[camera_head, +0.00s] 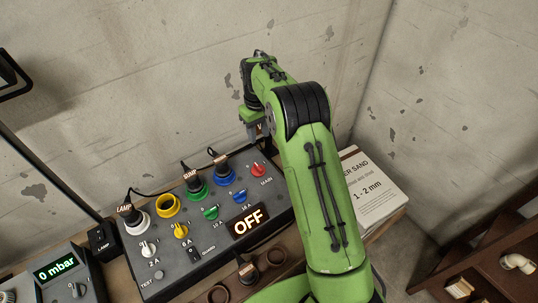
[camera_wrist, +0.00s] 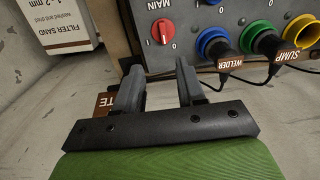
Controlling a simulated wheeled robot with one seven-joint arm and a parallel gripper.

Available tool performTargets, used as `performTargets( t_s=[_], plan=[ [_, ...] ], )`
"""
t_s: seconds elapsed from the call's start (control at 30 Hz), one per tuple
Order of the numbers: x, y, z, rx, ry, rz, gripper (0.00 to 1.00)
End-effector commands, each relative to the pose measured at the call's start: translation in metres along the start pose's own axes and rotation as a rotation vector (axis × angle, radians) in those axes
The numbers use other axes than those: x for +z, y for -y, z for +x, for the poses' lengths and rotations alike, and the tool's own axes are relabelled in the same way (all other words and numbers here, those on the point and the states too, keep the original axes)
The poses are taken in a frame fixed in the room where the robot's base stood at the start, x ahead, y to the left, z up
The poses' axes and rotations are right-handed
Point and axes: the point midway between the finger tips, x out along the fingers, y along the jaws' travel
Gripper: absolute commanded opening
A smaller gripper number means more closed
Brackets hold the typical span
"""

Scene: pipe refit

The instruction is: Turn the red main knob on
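The red main knob (camera_head: 258,169) is on the grey control panel (camera_head: 205,265), at its upper right by the label MAIN. In the wrist view the red knob (camera_wrist: 162,33) sits beyond the fingertips, with the marks I and 0 beside it. The panel's display (camera_head: 248,221) reads OFF. My gripper (camera_head: 252,133) is above and behind the panel's far edge, partly hidden by my arm. In the wrist view my gripper (camera_wrist: 158,80) shows its two fingers apart with nothing between them, and it does not touch the knob.
Blue (camera_head: 223,177), green (camera_head: 197,190), yellow and white sockets, some with plugs and cables, line the panel beside smaller coloured knobs. A filter sand box (camera_head: 362,190) stands right of the panel. A gauge box (camera_head: 55,280) reads 0 mbar at left. The wall is close behind.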

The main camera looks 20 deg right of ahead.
Motion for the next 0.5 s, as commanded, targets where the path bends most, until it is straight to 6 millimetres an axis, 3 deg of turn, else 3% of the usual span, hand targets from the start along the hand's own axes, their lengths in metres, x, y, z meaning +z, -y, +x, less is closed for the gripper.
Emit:
performTargets(
  t_s=[0.5],
  plan=[
    [0.001,0.001,0.119,-0.002,0.004,0.001,0.39]
  ],
)
